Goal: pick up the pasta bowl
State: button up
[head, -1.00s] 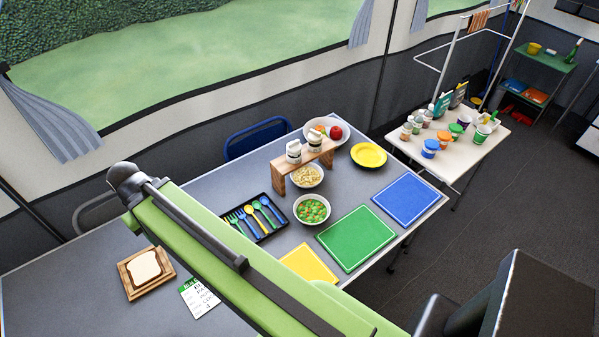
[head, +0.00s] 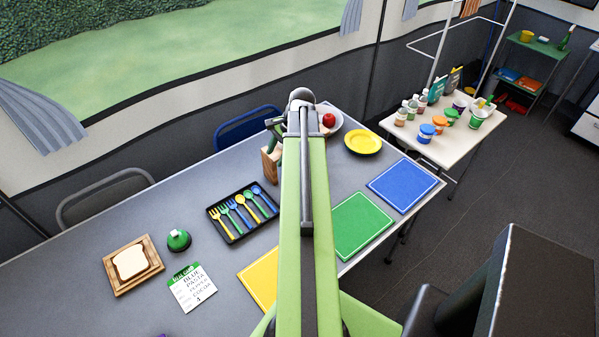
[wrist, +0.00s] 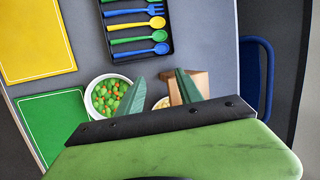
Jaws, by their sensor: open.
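The pasta bowl is mostly hidden. In the wrist view only a small pale-yellow patch of the pasta bowl (wrist: 163,102) shows low between the fingers of my gripper (wrist: 160,76). My gripper is open, with its two green fingers apart. I cannot tell the height of the fingers above the bowl. In the head view my arm covers the bowl.
A bowl of peas and carrots (wrist: 91,96) is beside the left finger in the wrist view. A wooden stand (wrist: 200,80) is by the right finger. The cutlery tray (head: 227,232) and green mat (head: 362,225) flank my arm. A yellow plate (head: 363,142) is farther back.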

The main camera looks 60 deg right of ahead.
jog(key=s+d+m+t+h+b, duration=0.15)
jog(key=s+d+m, duration=0.45)
jog(key=s+d, duration=0.65)
jog(key=shift+y, duration=0.25)
jog(key=b+x, duration=0.3)
jog(key=x, duration=0.1)
jog(key=b+x, duration=0.7)
jog(key=x, duration=0.2)
jog(key=shift+a+f+b, duration=0.15)
jog(key=shift+a+b, duration=0.15)
jog(key=shift+b, duration=0.05)
jog(key=b+x, duration=0.4)
jog(key=x, duration=0.1)
jog(key=shift+w+d, duration=0.2)
jog(key=shift+d, duration=0.05)
jog(key=shift+r, duration=0.25)
jog(key=shift+c, duration=0.3)
grip_shut()
